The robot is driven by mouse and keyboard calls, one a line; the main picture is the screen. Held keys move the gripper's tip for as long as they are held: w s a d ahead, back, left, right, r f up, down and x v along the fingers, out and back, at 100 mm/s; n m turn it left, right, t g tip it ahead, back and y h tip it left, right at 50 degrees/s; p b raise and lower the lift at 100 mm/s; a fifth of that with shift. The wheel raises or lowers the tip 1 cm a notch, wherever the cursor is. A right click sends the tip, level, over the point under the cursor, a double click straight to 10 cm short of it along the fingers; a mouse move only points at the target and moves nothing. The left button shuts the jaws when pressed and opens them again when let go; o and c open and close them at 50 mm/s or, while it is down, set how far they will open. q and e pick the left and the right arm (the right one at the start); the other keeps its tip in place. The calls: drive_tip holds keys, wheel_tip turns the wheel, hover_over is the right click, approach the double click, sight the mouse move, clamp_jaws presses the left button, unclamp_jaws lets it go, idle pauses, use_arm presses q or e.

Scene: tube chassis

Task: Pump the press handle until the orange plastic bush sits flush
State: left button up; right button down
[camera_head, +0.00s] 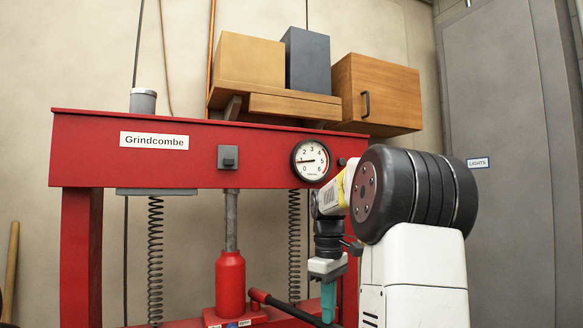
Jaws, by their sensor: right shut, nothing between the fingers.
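The red press frame (90,135) stands ahead with a "Grindcombe" label on its top beam. A red bottle jack (230,282) with a grey ram stands between two coil springs on the press's lower bed. The press handle (292,309) slopes down to the right from a red socket near the jack, and its far end runs out of clear view. My right gripper (328,302) points down with its teal fingers shut and empty, beside the handle in the picture; contact cannot be told. The orange bush is not visible. My left gripper is not in view.
A round gauge (310,160) is on the beam, its needle pointing left. A wall shelf (290,105) holds boxes beside a wooden cabinet (378,95) above the press. A grey door (510,150) is at right. My right arm hides the press's right side.

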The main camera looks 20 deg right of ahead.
drive_tip(key=shift+f, duration=3)
drive_tip(key=shift+r, duration=0.15)
wheel_tip(320, 180, up, 15)
drive_tip(key=shift+f, duration=0.3)
idle(0.5)
drive_tip(key=shift+r, duration=2.5)
